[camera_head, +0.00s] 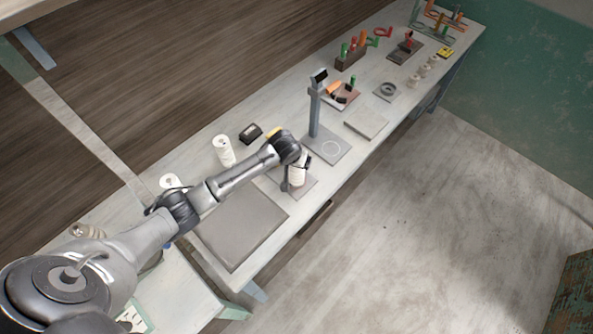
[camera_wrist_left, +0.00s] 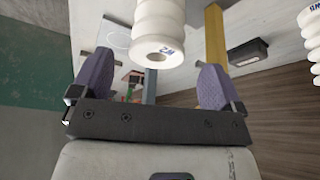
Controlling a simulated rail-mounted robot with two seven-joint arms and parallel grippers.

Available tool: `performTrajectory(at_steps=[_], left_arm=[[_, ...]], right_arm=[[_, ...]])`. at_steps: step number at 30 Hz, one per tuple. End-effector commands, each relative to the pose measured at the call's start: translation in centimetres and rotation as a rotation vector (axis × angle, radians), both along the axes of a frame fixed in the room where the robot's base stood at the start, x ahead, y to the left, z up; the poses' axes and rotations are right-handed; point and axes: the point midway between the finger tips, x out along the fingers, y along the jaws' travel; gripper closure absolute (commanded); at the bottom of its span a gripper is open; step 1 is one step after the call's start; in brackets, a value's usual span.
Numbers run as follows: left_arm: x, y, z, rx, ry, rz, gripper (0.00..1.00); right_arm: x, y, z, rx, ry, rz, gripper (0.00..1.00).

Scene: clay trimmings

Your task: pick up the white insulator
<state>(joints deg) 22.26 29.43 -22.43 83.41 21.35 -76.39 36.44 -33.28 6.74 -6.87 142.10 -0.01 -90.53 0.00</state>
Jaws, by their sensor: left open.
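A white ribbed insulator (camera_head: 299,174) stands on a small grey plate (camera_head: 307,188) near the table's front edge. In the left wrist view, the white insulator (camera_wrist_left: 159,38) shows its round end with a hole and a small blue mark. My left gripper (camera_head: 295,170) is at this insulator, its fingers on either side of it. In the left wrist view the left gripper (camera_wrist_left: 155,72) is open, with visible gaps between both purple finger pads and the insulator. Other white insulators (camera_head: 223,151) stand farther left on the table. My right gripper is not in view.
A stand with a post (camera_head: 315,112) is just right of the gripper. A black box (camera_head: 250,132) lies behind the arm. A large grey mat (camera_head: 238,226) lies left of the plate. Tool racks (camera_head: 350,57) and small parts fill the far end.

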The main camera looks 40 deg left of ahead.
Motion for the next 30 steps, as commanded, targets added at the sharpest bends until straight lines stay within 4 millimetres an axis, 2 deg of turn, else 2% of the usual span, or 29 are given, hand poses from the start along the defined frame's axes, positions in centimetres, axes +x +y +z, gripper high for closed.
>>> performTrajectory(at_steps=[12,22,30], left_arm=[[1.5,0.2,-4.3,0.001,0.002,-0.001,0.07],[1.6,0.2,-4.7,0.000,0.001,-0.001,0.07],[1.6,0.3,-4.7,0.001,0.001,-0.001,0.32]], right_arm=[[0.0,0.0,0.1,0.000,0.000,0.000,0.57],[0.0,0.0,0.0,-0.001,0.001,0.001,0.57],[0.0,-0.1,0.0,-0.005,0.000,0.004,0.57]])
